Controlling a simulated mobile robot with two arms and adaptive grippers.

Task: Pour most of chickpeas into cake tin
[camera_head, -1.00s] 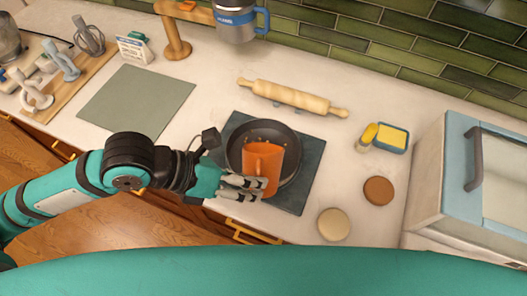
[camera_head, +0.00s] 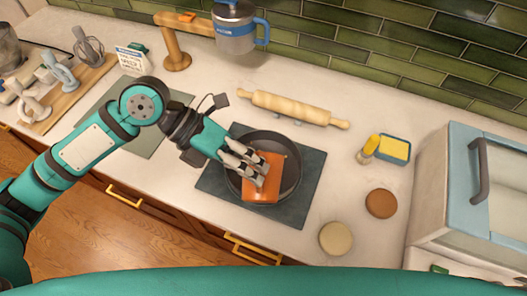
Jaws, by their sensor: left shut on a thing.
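My left gripper (camera_head: 257,172) is shut on an orange container (camera_head: 264,188). The container is strongly tilted over a round dark tin (camera_head: 293,160), so one of its sides shows and its mouth is hidden. The tin's right and back inner wall shows; the container and my fingers cover much of its inside. I cannot make out any chickpeas at this size. My right gripper is not in view.
The tin stands on a dark square mat (camera_head: 310,186). A rolling pin (camera_head: 290,107) lies behind it. Two round discs, brown (camera_head: 381,203) and cream (camera_head: 335,238), lie to the right, before a blue-and-white appliance (camera_head: 470,200).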

